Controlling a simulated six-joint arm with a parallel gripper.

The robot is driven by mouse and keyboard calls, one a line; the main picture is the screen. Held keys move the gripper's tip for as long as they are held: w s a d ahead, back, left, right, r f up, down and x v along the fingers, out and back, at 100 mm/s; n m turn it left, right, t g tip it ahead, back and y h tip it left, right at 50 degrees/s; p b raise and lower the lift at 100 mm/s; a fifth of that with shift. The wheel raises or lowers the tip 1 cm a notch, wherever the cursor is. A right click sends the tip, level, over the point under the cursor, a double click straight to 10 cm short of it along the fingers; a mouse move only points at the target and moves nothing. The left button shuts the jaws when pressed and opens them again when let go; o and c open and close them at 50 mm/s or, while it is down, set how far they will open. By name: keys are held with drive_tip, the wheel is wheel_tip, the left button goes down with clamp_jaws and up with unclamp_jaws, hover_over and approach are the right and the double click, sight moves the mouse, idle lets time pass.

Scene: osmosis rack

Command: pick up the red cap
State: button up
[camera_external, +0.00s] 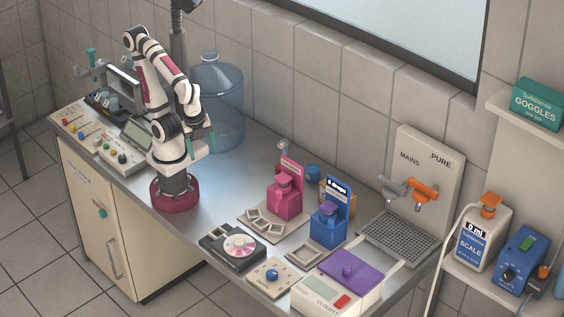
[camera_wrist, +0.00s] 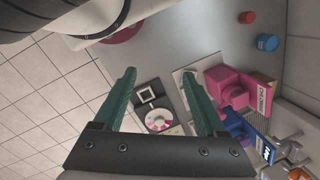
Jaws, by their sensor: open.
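The red cap (camera_wrist: 247,17) is a small round red-orange piece near the top right of the wrist view, on the grey bench top. In the external view my gripper (camera_external: 200,147) hangs above the bench in front of the big clear bottle. In the wrist view the cap lies outside the fingers, up and to the right of them.
A blue cap (camera_wrist: 268,42) sits close to the red one. A pink device (camera_external: 285,192), a blue device (camera_external: 329,222), a black dial unit (camera_external: 232,246) and a purple-lidded box (camera_external: 350,272) crowd the bench front. The clear bottle (camera_external: 217,105) stands at the back wall.

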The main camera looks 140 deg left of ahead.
drive_tip(key=w+a+f+m+g+y, duration=0.1)
drive_tip(key=a+g+y, duration=0.15)
drive_tip(key=a, duration=0.35)
drive_tip(key=a+f+g+y, duration=0.2)
drive_tip(key=a+y, duration=0.1)
drive_tip(key=a, duration=0.4)
drive_tip(key=m+y, duration=0.5)
drive_tip(key=m, duration=0.2)
hover_over(278, 170)
drive_tip(key=w+d, duration=0.2)
drive_tip(key=d, duration=0.2)
wheel_tip(278, 170, down, 11)
drive_tip(key=f, duration=0.6)
drive_tip(key=shift+s+f, duration=0.1)
drive_tip(key=shift+s, duration=0.15)
drive_tip(key=x, duration=0.5)
drive_tip(key=shift+f, duration=0.2)
clamp_jaws()
